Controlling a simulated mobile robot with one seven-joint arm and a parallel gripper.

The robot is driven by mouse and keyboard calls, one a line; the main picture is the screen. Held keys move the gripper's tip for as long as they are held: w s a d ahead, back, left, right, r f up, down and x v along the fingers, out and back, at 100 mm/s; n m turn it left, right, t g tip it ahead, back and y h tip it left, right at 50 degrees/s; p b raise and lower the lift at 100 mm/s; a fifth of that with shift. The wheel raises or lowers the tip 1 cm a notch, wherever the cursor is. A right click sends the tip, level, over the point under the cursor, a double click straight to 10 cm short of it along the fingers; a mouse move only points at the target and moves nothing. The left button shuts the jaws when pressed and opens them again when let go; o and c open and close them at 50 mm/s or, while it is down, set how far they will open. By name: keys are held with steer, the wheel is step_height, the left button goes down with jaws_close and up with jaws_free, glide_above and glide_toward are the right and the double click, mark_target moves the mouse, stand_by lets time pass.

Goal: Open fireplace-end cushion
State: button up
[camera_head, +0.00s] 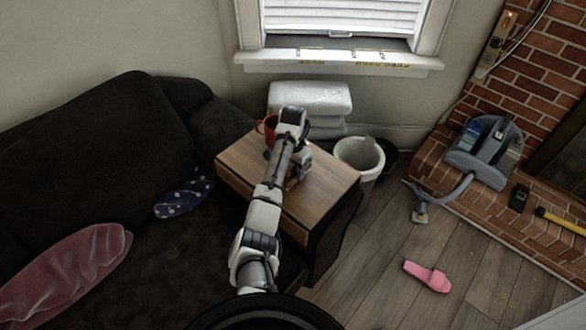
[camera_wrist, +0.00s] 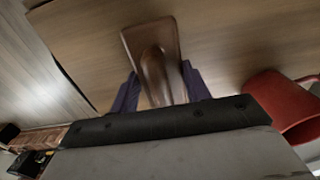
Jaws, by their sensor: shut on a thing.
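A wooden top (camera_head: 325,190) lies level on a dark block at the fireplace end of the dark sofa. A brown handle (camera_wrist: 152,66) on a flat plate stands out from the wooden surface in the wrist view. My gripper (camera_wrist: 158,88) is shut on this handle, with a dark finger on each side. In the head view my gripper (camera_head: 297,172) is low over the wooden top, and my arm hides part of the top and the handle. No raised edge or open gap shows at the top.
A red mug (camera_head: 267,127) stands on the wooden top, close to my gripper; it also shows in the wrist view (camera_wrist: 283,104). White packages (camera_head: 310,98) lie behind. A white bin (camera_head: 360,154) stands to the right. A pink slipper (camera_head: 428,276) lies on open floor.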

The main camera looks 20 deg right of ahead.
steer(key=shift+f, duration=0.45)
steer(key=o, duration=1)
steer(key=shift+f, duration=0.15)
steer(key=shift+c, duration=0.2)
step_height(320, 180, up, 12)
steer(key=shift+r+p, duration=0.2)
steer(key=shift+p, duration=0.35)
